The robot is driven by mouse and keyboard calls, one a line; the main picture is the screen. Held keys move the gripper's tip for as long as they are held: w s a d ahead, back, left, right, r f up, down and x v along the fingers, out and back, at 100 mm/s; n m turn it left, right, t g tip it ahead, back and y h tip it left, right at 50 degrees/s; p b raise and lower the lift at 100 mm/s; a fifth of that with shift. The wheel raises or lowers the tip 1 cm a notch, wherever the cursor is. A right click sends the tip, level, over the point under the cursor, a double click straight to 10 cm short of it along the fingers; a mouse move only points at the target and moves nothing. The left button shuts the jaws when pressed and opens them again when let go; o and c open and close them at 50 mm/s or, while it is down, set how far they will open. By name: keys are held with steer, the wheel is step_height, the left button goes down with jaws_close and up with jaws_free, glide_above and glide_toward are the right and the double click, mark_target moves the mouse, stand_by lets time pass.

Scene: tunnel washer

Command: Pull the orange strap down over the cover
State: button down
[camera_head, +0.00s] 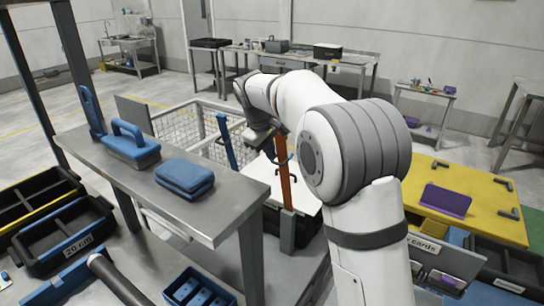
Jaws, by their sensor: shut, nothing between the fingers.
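The orange strap (285,183) stands upright in the middle of the view, rising from a grey post (288,232). A white panel (262,172), possibly the cover, shows behind it; I cannot tell for sure. My gripper (266,147), dark and small in the view, is at the end of the white arm, just left of the strap's upper part. It is shut and empty. Whether it touches the strap cannot be told. My arm hides the area right of the strap.
A metal bench (185,212) at left holds a blue-handled block (131,146) and a blue pad stack (185,178). A blue upright strap (227,140) stands near a wire cage (185,125). A yellow table (478,205) with a purple piece (445,200) is at right.

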steer(key=w+a+n, duration=0.1)
steer(key=w+a, duration=0.2)
steer(key=a, duration=0.1)
steer(key=w+d+f+p, duration=0.2)
steer(key=w+d+f, duration=0.2)
steer(key=f, duration=0.6)
steer(key=shift+w+d+p, duration=0.35)
steer(key=shift+w+p, duration=0.05)
steer(key=shift+w, duration=1)
